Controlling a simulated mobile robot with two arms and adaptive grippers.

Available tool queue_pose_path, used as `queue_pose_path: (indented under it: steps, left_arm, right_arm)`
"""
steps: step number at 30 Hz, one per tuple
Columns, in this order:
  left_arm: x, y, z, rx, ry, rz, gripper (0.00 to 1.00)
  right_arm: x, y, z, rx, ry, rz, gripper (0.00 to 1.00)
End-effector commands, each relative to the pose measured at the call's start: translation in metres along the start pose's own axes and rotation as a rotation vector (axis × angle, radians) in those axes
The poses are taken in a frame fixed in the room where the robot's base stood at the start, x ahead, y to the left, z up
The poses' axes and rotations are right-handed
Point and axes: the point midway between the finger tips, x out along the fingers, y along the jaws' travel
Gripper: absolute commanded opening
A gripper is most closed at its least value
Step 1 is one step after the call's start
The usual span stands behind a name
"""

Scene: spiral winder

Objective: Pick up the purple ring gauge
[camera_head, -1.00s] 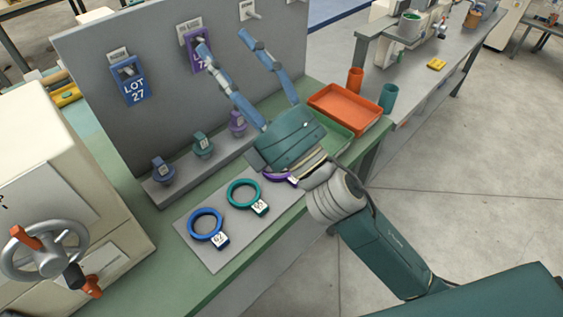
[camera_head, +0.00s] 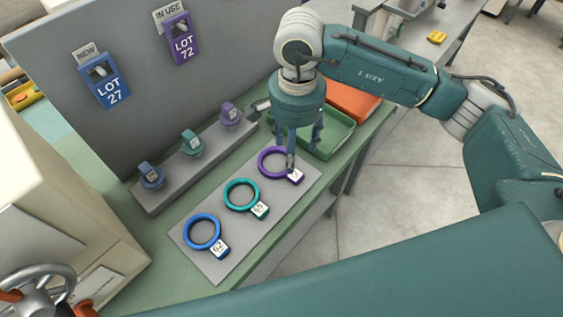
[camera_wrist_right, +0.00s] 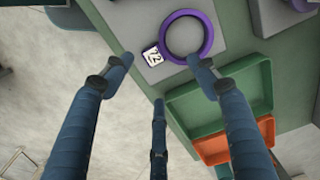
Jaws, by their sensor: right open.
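The purple ring gauge (camera_head: 262,155) lies flat at the far end of a grey mat (camera_head: 213,264), its white tag marked 72 toward the right. My right gripper (camera_head: 303,150) points down over the tag side of the ring, with one finger overlapping the ring's right side in the head view. In the right wrist view the purple ring (camera_wrist_right: 210,37) and its tag lie beyond the spread, empty fingers (camera_wrist_right: 160,68). Whether a finger touches the ring cannot be told. My left gripper is out of view.
A teal ring (camera_head: 229,194) and a blue ring (camera_head: 189,239) lie nearer on the mat. A grey ledge (camera_head: 158,202) with several plugs runs along the panel (camera_head: 130,130). A green tray (camera_head: 340,143) and an orange tray (camera_head: 357,106) sit close behind the gripper.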

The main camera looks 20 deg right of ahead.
Motion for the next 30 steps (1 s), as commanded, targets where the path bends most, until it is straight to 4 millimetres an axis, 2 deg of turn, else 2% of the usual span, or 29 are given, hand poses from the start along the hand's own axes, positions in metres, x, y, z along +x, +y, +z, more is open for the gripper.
queue_pose_path:
  steps: [3, 8, 11, 16, 19, 28, 29, 30]
  left_arm:
    - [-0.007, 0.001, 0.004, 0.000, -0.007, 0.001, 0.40]
    - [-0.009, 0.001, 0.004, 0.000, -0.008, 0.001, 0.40]
    - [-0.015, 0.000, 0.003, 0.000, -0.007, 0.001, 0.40]
    - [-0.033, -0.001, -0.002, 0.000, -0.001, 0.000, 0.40]
    - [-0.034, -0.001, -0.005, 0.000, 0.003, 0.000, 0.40]
    - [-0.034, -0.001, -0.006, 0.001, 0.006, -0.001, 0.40]
    - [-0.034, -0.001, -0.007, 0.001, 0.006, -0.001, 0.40]
    - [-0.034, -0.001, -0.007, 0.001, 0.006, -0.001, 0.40]
  right_arm:
    - [0.018, 0.001, 0.002, 0.001, -0.005, 0.003, 0.59]
    - [0.033, 0.001, 0.002, 0.000, -0.006, 0.000, 0.59]
    - [0.040, 0.003, 0.003, 0.000, -0.006, 0.002, 0.59]
    - [0.064, 0.009, 0.005, 0.001, -0.008, 0.005, 0.59]
    - [0.078, 0.007, 0.005, 0.000, -0.008, 0.001, 0.59]
    - [0.086, 0.006, 0.005, 0.000, -0.006, -0.003, 0.59]
    - [0.086, 0.006, 0.005, 0.000, -0.006, -0.003, 0.57]
    - [0.086, 0.006, 0.005, 0.000, -0.006, -0.003, 0.49]
